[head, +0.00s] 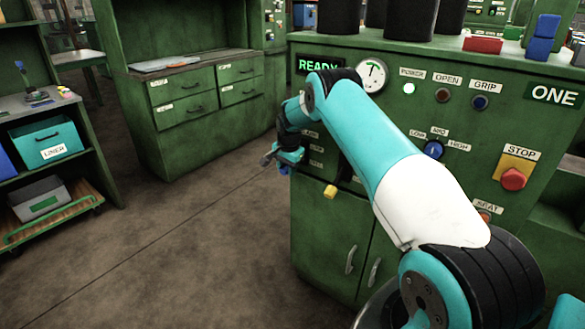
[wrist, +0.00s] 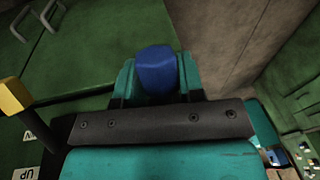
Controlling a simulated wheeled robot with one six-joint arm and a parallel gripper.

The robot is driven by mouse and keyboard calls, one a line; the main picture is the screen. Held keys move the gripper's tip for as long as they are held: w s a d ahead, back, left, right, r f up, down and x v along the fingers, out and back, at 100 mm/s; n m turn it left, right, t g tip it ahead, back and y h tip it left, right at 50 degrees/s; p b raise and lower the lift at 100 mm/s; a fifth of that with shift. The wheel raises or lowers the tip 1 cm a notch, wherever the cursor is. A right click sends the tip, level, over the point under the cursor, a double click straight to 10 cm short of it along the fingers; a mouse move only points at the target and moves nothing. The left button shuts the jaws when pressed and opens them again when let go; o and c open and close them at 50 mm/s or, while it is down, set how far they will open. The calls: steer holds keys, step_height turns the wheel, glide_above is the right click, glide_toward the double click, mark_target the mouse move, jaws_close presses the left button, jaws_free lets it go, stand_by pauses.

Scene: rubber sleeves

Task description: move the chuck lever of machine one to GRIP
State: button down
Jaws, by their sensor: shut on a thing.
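Machine one is the green cabinet (head: 315,235) on the right in the head view, with the plate ONE (head: 555,95). My gripper (head: 284,160) is at the cabinet's left front edge. In the wrist view its teal jaws (wrist: 157,84) are shut on a blue knob (wrist: 156,62), seemingly the chuck lever's handle. The lever's shaft and its position labels are hidden behind my arm and jaws. The READY sign (head: 318,66) is lit. The POWER lamp (head: 409,88) glows; the OPEN lamp (head: 442,95) and GRIP lamp (head: 480,102) look dark.
A yellow-knobbed lever (head: 330,191) sticks out close by; in the wrist view its knob (wrist: 14,97) is left of my jaws. A blue selector (head: 433,149) and red STOP button (head: 513,179) are further right. The floor (head: 190,250) left of the machine is clear.

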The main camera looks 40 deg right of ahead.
steer(key=c, duration=0.7)
jaws_free()
steer(key=shift+c, duration=0.2)
steer(key=shift+r, duration=0.1)
steer(key=r, duration=0.2)
steer(key=s+r, duration=0.1)
steer(key=r, duration=0.4)
steer(key=shift+s+a+r, duration=0.1)
steer(key=shift+s+a, duration=0.05)
steer(key=shift+a, duration=0.15)
